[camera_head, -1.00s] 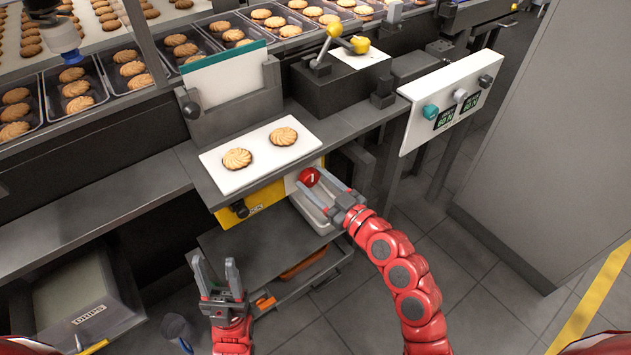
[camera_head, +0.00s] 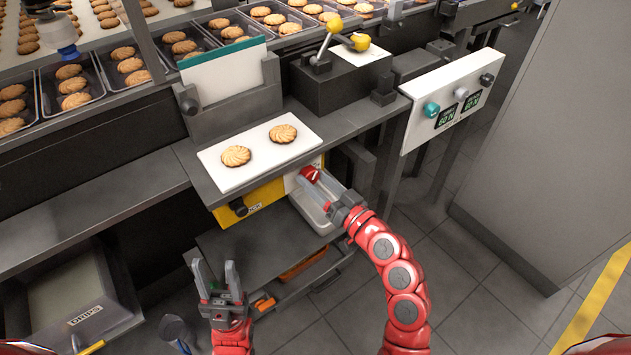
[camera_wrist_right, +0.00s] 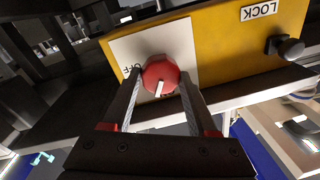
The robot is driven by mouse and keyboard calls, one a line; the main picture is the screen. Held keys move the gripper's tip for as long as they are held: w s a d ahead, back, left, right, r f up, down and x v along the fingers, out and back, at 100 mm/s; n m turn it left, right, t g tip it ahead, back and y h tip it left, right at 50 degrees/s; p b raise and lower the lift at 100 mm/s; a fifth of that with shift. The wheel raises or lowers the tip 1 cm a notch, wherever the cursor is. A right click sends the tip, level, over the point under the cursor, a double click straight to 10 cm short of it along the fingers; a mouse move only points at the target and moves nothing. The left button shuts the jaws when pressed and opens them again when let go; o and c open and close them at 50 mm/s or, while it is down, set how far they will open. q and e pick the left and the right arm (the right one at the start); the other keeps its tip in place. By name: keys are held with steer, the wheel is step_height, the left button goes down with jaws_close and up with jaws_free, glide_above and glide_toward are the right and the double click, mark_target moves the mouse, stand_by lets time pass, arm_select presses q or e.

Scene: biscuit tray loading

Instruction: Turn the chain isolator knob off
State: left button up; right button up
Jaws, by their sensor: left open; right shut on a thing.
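The red chain isolator knob (camera_head: 310,174) sits on a white plate on the yellow panel (camera_head: 264,198) below the bench edge. My right gripper (camera_head: 327,183) is shut on the knob. In the right wrist view the knob (camera_wrist_right: 161,76) lies between the two fingers of my right gripper (camera_wrist_right: 160,92), its white pointer mark slanting down and slightly left. Lettering that looks like "OFF" shows on the white plate (camera_wrist_right: 128,52), left of the knob. My left gripper (camera_head: 216,275) is open and empty, low at the left, away from the panel.
A black knob (camera_head: 239,207) marked LOCK in the wrist view is left on the yellow panel. Above is a white board (camera_head: 215,168) with two biscuits. A control panel (camera_head: 455,100) stands right. Floor at right is clear.

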steer(key=m, duration=0.3)
steer(key=m+p, duration=0.1)
steer(key=m, duration=0.2)
steer(key=shift+t, duration=0.4)
steer(key=m+p, duration=0.1)
steer(key=m, duration=0.2)
steer(key=shift+m, duration=0.3)
steer(key=shift+f+m+h+p, duration=0.2)
steer(key=shift+m+h+p, duration=0.3)
steer(key=shift+m, duration=1.1)
steer(key=o, duration=1.4)
steer(key=shift+s, duration=0.1)
